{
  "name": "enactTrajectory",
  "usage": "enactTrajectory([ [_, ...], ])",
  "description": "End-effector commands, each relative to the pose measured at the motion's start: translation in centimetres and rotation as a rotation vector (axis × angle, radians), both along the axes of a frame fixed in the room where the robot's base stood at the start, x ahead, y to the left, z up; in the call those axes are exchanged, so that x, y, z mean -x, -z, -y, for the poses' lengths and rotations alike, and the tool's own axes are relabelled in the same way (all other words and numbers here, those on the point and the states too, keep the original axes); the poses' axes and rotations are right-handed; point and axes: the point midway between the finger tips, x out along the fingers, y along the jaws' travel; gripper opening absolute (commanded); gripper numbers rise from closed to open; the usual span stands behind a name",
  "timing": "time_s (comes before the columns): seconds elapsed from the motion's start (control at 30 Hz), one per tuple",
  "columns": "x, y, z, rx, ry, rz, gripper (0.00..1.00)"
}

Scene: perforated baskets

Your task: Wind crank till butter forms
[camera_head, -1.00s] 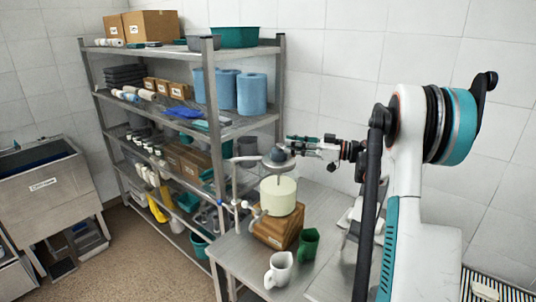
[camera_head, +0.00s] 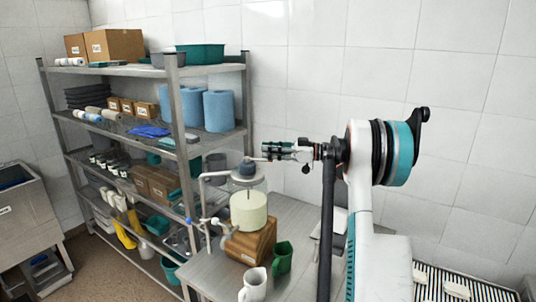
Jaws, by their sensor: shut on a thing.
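The butter churn (camera_head: 249,210) is a clear jar with a pale cream-coloured mass inside. It stands upright on a wooden block (camera_head: 249,246) on the metal table. A grey cap (camera_head: 247,168) tops it, and a thin crank arm (camera_head: 257,159) appears to run from the cap toward my gripper. My gripper (camera_head: 268,152) reaches in level from the right, just above and right of the cap. It is shut on what looks like the crank handle, which the fingers mostly hide. Whether the pale mass is cream or butter I cannot tell.
A thin pipe with a tap (camera_head: 203,200) stands left of the jar. A loaded metal shelf (camera_head: 170,65) is behind left. Tiled wall lies behind.

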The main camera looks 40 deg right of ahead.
Motion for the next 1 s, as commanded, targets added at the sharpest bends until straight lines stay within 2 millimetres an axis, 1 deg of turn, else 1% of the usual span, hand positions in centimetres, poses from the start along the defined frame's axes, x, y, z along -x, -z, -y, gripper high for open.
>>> enactTrajectory([
  [0.07,-0.18,0.00,0.49,-0.001,-0.024,0.001,0.00],
  [0.3,-0.40,-0.03,0.69,0.000,-0.076,0.000,0.00],
  [0.73,-0.42,-0.01,0.71,0.000,-0.084,0.000,0.00],
  [0.77,-0.41,-0.01,0.70,0.000,-0.084,0.000,0.20],
  [0.8,-0.42,-0.01,0.69,0.000,-0.084,0.000,0.29],
  [0.87,-0.43,-0.01,0.67,0.000,-0.085,0.000,0.41],
  [1.0,-0.48,-0.01,0.58,0.000,-0.086,0.000,0.41],
])
